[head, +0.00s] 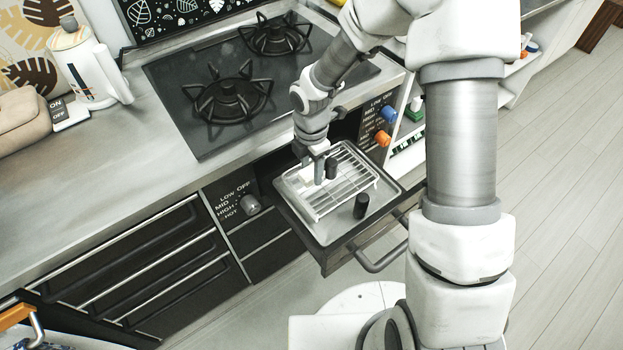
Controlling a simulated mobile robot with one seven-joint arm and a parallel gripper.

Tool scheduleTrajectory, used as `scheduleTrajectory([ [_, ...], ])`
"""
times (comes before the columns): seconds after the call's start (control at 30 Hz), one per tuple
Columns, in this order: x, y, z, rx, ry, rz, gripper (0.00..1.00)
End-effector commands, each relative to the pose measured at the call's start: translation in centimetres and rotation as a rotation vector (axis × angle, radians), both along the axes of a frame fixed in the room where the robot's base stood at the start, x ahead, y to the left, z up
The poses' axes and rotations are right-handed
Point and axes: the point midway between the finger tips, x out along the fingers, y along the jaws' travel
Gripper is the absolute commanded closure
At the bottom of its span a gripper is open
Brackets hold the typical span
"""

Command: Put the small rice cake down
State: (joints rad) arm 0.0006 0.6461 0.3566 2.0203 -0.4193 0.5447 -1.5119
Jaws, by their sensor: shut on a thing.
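My gripper (318,178) points down over a white wire rack (352,178) in a pulled-out grill drawer. It is shut on the small rice cake (307,184), a small pale white block at the fingertips, low over the left part of the rack. The fingers partly hide it, and its white blends with the rack. I cannot tell whether it touches the wires.
The rack sits on a grey tray (318,232) in the drawer, whose handle (382,258) sticks out at the front. The stove (225,97) is behind.

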Motion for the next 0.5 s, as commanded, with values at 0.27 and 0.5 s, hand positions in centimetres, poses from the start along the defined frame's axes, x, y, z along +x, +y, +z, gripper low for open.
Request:
scheduleTrajectory([
  [0.27, -0.1, 0.0, -3.8, 0.0, 0.001, 0.002, 1.0],
  [0.5, -0.1, 0.0, -3.7, 0.0, 0.0, 0.001, 1.0],
])
